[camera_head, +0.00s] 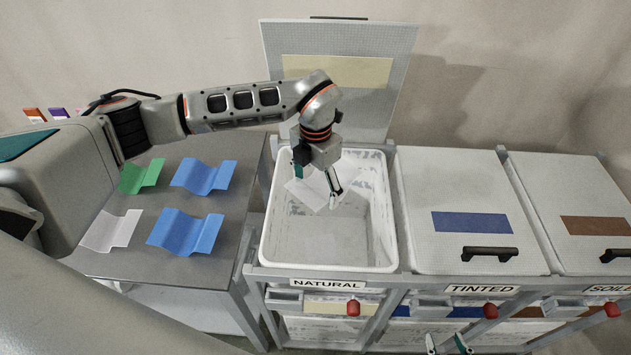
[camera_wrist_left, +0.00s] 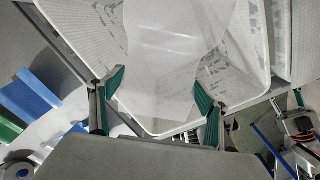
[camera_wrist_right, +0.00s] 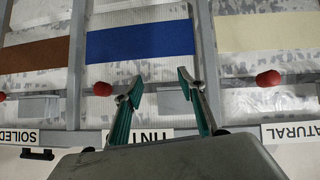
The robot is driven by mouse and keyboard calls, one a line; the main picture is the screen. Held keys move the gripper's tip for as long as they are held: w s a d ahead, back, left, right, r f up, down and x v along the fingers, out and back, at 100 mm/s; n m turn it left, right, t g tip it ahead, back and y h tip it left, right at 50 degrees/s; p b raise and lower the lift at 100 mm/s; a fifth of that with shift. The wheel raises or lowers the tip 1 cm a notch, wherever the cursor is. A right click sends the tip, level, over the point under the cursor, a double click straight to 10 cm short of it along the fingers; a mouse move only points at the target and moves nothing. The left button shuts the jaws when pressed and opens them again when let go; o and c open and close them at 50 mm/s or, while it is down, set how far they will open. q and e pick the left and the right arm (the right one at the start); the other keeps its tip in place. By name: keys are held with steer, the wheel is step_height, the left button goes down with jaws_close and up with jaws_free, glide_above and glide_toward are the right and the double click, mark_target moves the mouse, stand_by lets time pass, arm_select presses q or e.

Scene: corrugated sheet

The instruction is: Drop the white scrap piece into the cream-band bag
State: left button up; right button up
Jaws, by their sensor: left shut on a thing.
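The white scrap piece (camera_head: 313,192) is a thin pale sheet held between the fingers of my left gripper (camera_head: 318,186). It also shows between the green-padded fingers in the left wrist view (camera_wrist_left: 165,50). My left gripper is shut on it, above the open mouth of the cream-band bag (camera_head: 285,235). This white bag is in the NATURAL bay, with its cream-banded lid (camera_head: 340,70) raised behind it. My right gripper (camera_wrist_right: 157,86) is open and empty, in front of the TINTED bay, low in the head view (camera_head: 449,345).
A grey table (camera_head: 205,283) at left bears a green sheet (camera_head: 142,176), two blue sheets (camera_head: 203,175) (camera_head: 185,231) and another whitish sheet (camera_head: 110,230). The blue-band lid (camera_head: 455,190) and brown-band lid (camera_head: 575,190) are shut. Red knobs (camera_head: 353,309) (camera_head: 491,311) stick out in front.

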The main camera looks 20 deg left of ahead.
arm_select(q)
steer(key=shift+f, duration=0.15)
steer(key=o, duration=1.1)
steer(key=shift+o, duration=0.4)
arm_select(e)
steer(key=shift+w+a+r, duration=0.1)
steer(key=shift+w+r, duration=0.3)
steer(key=shift+r, duration=0.05)
arm_select(q)
steer(key=shift+r, duration=0.2)
step_height(320, 180, up, 12)
steer(key=shift+f, duration=0.15)
arm_select(e)
steer(key=shift+s+f, duration=0.1)
arm_select(q)
steer(key=shift+f, duration=0.1)
